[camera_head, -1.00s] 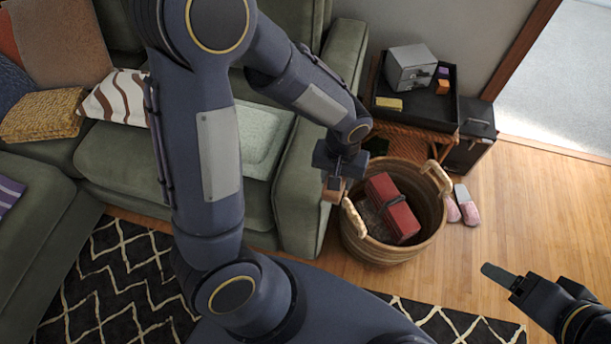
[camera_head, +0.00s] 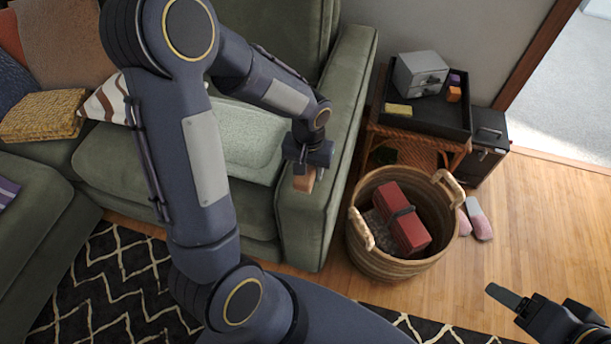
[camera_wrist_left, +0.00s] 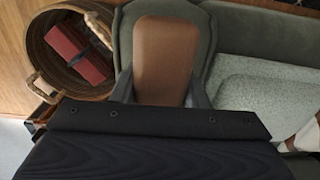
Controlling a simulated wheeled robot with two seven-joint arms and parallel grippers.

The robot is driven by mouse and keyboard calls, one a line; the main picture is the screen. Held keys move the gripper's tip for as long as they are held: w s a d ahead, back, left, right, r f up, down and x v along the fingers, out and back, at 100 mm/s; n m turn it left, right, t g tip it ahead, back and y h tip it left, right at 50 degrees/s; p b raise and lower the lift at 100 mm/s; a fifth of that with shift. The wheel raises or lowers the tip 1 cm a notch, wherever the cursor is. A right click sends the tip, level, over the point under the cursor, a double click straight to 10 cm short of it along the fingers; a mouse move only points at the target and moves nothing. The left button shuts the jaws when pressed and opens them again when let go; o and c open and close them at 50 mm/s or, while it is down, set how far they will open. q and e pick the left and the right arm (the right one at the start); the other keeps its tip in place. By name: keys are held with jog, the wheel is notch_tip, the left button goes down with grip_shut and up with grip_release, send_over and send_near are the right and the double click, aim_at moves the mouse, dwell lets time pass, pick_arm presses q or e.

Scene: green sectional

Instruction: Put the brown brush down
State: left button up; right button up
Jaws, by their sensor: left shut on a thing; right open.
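The brown brush (camera_head: 304,180) is in my left gripper (camera_head: 306,172), in front of the green sofa's right arm in the head view. In the left wrist view the brush (camera_wrist_left: 165,55) shows as a long brown shape between the two fingers of my left gripper (camera_wrist_left: 160,88). The gripper is shut on it. Below the brush I see the sofa arm and seat edge; whether it touches them I cannot tell. My right gripper (camera_head: 510,300) is at the lower right over the wood floor, open and empty, only partly in view.
A woven basket (camera_head: 362,262) holding a red case (camera_head: 402,215) stands right of the sofa arm (camera_head: 318,215). Behind it, a wicker side table (camera_head: 400,145) bears a black tray (camera_head: 432,118) with a grey drawer box (camera_head: 420,72). Pink slippers (camera_head: 480,222) lie beside the basket.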

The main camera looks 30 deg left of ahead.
pick_arm(q)
jog(key=shift+w+a+f, duration=0.2)
jog(key=shift+a+f, duration=0.15)
jog(key=shift+f, duration=0.15)
jog(key=shift+w+a+f+b, duration=0.1)
jog(key=shift+a+f+b, duration=0.1)
jog(key=shift+f, duration=0.75)
jog(key=shift+w+a+f+b, duration=0.1)
jog(key=shift+f+b, duration=0.05)
jog(key=shift+f, duration=0.8)
jog(key=shift+f, duration=0.2)
jog(key=o, duration=1.2)
jog(key=shift+r, duration=0.15)
